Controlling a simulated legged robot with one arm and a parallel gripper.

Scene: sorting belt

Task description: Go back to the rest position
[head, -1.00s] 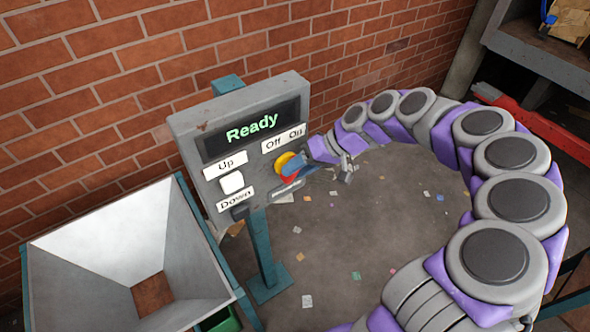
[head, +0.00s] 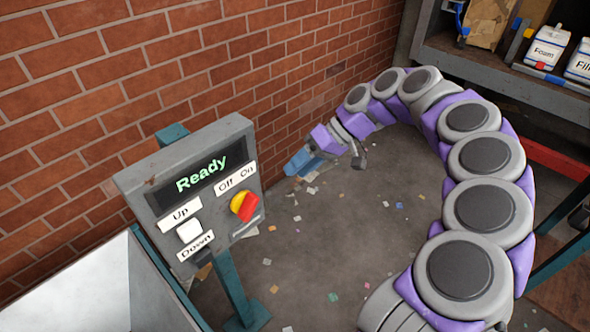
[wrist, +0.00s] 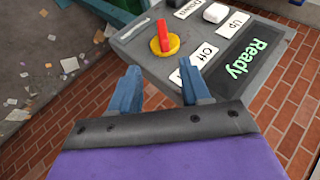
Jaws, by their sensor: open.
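My gripper (head: 308,165) is open and empty, with blue fingers, to the right of the control panel (head: 133,183) and apart from it in the head view. In the wrist view, my gripper (wrist: 162,90) has its two fingers spread, with the grey panel (wrist: 140,47) beyond them. The panel's screen (head: 200,177) reads "Ready" in green. A red and yellow rotary switch (head: 245,206) sits under the "Off" and "On" labels; it also shows in the wrist view (wrist: 164,38). A white button (head: 190,231) sits between the "Up" and "Down" labels.
A metal hopper (head: 75,285) stands at the lower left. A brick wall (head: 90,90) runs behind the panel. A shelf (head: 500,85) with white containers (head: 547,47) is at the upper right. The floor (head: 320,260) is littered with paper scraps.

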